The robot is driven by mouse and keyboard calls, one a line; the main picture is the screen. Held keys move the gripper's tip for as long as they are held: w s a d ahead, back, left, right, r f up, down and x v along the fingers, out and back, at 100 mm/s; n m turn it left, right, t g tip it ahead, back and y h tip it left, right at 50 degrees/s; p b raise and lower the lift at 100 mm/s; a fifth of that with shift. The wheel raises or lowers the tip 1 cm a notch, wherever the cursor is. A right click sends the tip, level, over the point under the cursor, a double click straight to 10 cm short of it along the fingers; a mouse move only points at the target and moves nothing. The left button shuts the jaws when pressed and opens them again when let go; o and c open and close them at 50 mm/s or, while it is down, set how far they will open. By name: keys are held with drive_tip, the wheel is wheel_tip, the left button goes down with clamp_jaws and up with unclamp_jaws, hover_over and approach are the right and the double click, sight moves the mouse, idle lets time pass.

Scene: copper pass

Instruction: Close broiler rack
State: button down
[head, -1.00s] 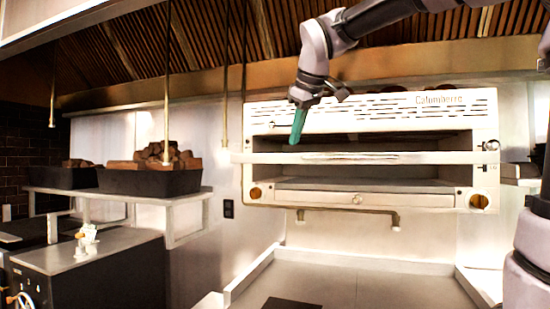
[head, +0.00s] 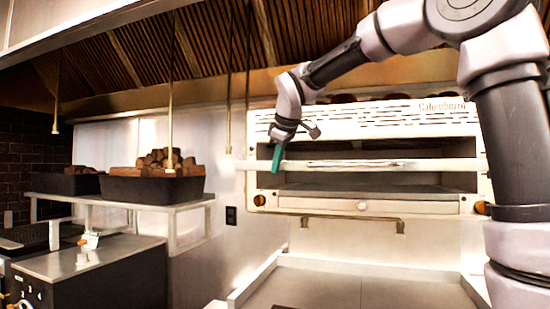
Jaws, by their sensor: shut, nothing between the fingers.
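The broiler (head: 365,121) is a white wall-mounted unit at the centre right of the head view, with an open front. Its rack shows as a pale bar (head: 360,164) across the front, extending past the broiler's left side. A grey plate (head: 370,190) lies below it, inside the lower opening. My gripper (head: 276,158) has green fingers pointing down and is shut and empty. Its fingertips are at the left part of the bar, in front of it; I cannot tell whether they touch. My arm hides the broiler's right edge.
A shelf (head: 180,203) at the left carries black bins (head: 152,189) of wood chunks. Thin rods (head: 170,85) hang from the hood left of the broiler. A grey counter (head: 340,288) lies below, mostly clear. A dark cabinet (head: 95,262) stands at the lower left.

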drive_tip(key=shift+w+d, duration=0.2)
drive_tip(key=shift+w, duration=0.4)
